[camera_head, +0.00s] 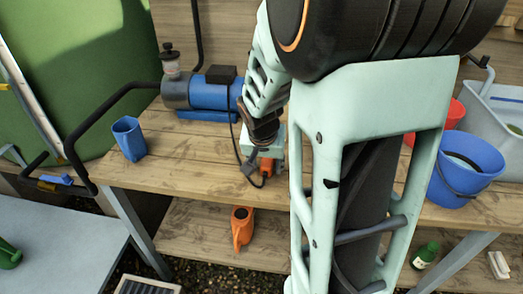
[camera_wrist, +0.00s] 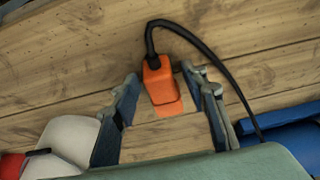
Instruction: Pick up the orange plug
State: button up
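The orange plug (camera_wrist: 160,82) lies on the wooden workbench (camera_wrist: 60,70) in the wrist view, with a black cable running from its upper end. My gripper (camera_wrist: 172,92) is open, one finger on each side of the plug, with a visible gap to each. The plug sits around the level of the fingertips in the picture; I cannot tell the height of the fingers above the bench. In the head view the plug (camera_head: 267,167) shows small beneath my gripper, which is partly hidden by my arm.
A blue pump (camera_head: 209,95) stands left of my gripper, with the black cable near it. A blue cup (camera_head: 129,138) is at the bench's left. A blue bucket (camera_head: 464,170), a red bucket (camera_head: 454,114) and a grey bin (camera_head: 504,108) are right.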

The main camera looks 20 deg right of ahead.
grip_shut()
jog(key=shift+r, duration=0.1)
